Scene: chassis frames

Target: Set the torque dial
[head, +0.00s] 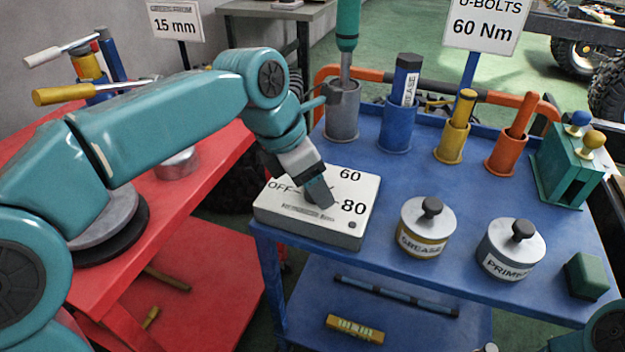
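The torque dial box (290,226) is a pale box on the front left corner of the blue cart. Its top is marked OFF, 60 and 80. My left gripper (320,196) points down onto the middle of the box top, between the OFF and 80 marks. The gripper hides the dial knob and its pointer, so I cannot tell the setting or whether the fingers are closed on the knob. A sign (485,27) behind the cart reads U-BOLTS 60 Nm. My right gripper is out of view; only a bit of that arm shows at bottom right.
A red cart (205,215) stands left, under my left arm. A 15 mm sign (175,22) stands behind it.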

